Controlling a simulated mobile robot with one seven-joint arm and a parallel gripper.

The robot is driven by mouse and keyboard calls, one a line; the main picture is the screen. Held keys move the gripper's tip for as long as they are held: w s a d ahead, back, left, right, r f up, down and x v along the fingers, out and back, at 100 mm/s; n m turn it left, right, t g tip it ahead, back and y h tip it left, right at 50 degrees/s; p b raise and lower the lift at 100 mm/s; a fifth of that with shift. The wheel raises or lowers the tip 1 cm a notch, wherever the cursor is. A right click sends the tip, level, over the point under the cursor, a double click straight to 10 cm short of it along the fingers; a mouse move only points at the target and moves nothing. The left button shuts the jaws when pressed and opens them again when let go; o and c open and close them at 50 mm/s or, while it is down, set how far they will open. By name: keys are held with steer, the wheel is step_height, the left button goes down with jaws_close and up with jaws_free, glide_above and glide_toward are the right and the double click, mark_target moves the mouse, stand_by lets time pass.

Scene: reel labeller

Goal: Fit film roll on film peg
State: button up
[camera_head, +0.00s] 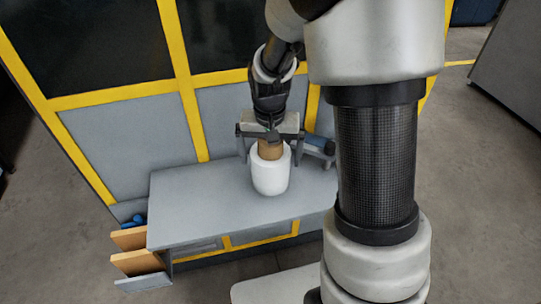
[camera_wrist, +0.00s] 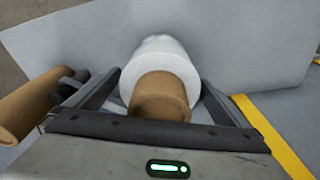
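The film roll (camera_head: 271,178) is white with a brown core (camera_head: 270,150) standing out of its top. It stands upright on the grey table. My gripper (camera_head: 270,158) is above the table with its fingers spread to either side of the roll's upper part. In the wrist view the white roll (camera_wrist: 190,68) and its brown core (camera_wrist: 158,97) lie between the two fingers (camera_wrist: 160,88). The fingers look wide apart, and I cannot tell whether they touch the roll. I cannot pick out the film peg for sure in either view.
The grey table (camera_head: 200,205) has free room left of the roll. A blue cylinder (camera_head: 319,142) lies on a grey support behind right. Orange-brown pieces (camera_head: 135,261) stick out at the table's left end. A brown cylinder (camera_wrist: 25,105) shows in the wrist view. A yellow-framed machine (camera_head: 182,75) stands behind.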

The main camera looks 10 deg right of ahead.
step_height(320, 180, up, 17)
steer(key=s+p, duration=0.2)
steer(key=p, duration=0.1)
steer(key=shift+a+r, duration=0.15)
steer(key=shift+a, duration=0.2)
steer(key=s+r+n+t+p, duration=0.3)
steer(key=s+r+p, duration=0.8)
steer(key=s+r, duration=0.5)
steer(key=shift+s+d+r+n+t, duration=0.25)
steer(key=shift+d+r+n+t, duration=0.15)
steer(key=shift+r+t, duration=0.25)
